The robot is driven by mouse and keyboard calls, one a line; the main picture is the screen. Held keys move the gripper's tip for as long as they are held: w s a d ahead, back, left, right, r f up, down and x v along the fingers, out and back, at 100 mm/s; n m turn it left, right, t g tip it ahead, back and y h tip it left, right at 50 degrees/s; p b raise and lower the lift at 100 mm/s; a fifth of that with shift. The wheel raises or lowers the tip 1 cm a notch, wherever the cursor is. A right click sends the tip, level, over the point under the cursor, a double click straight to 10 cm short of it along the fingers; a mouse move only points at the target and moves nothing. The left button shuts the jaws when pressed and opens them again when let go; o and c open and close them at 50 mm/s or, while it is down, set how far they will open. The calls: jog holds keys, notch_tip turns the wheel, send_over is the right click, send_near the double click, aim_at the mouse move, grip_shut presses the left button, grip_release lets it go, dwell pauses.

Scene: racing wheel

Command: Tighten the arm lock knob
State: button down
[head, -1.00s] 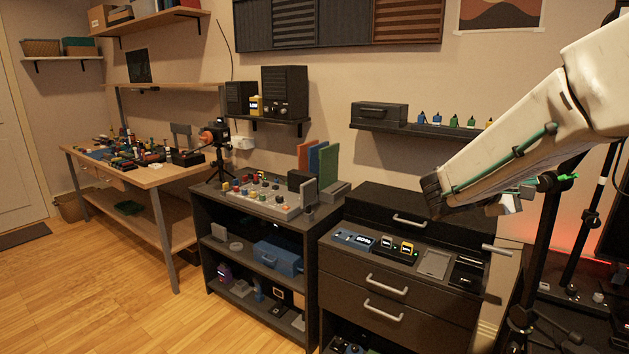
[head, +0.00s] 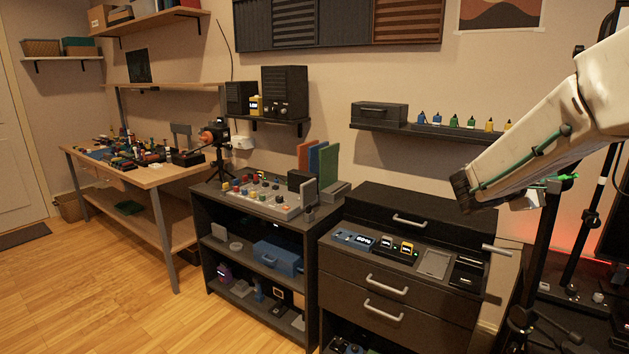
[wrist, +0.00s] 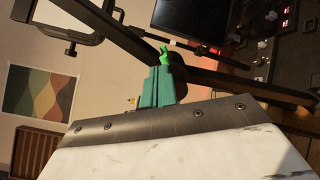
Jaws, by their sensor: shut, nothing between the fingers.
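The bright green arm lock knob (head: 565,177) sits on a dark stand by the right edge of the head view. It also shows in the wrist view (wrist: 164,54), just beyond my teal fingertips. My gripper (wrist: 158,72) is shut, its fingers close together and pointing at the knob. Whether the tips touch the knob, I cannot tell. In the head view my white arm covers most of the gripper. The knob's base is partly hidden behind the fingers in the wrist view.
Dark stand tubes (wrist: 110,35) cross close around the knob. A dark screen (wrist: 190,25) and a panel with controls lie beyond. A black drawer cabinet (head: 400,290) stands below my arm, and a wall shelf (head: 430,132) with small bottles is behind it. Open wooden floor is at left.

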jog(key=shift+w+f, duration=0.1)
jog(key=shift+f, duration=0.05)
dwell(0.3)
jog(key=shift+s+f, duration=0.3)
jog(key=shift+f, duration=0.1)
jog(key=shift+s+f, duration=0.1)
jog(key=shift+f, duration=0.1)
jog(key=shift+s+d, duration=0.1)
jog(key=shift+s, duration=0.05)
jog(key=v, duration=0.6)
jog(key=shift+s+r, duration=0.15)
dwell(0.4)
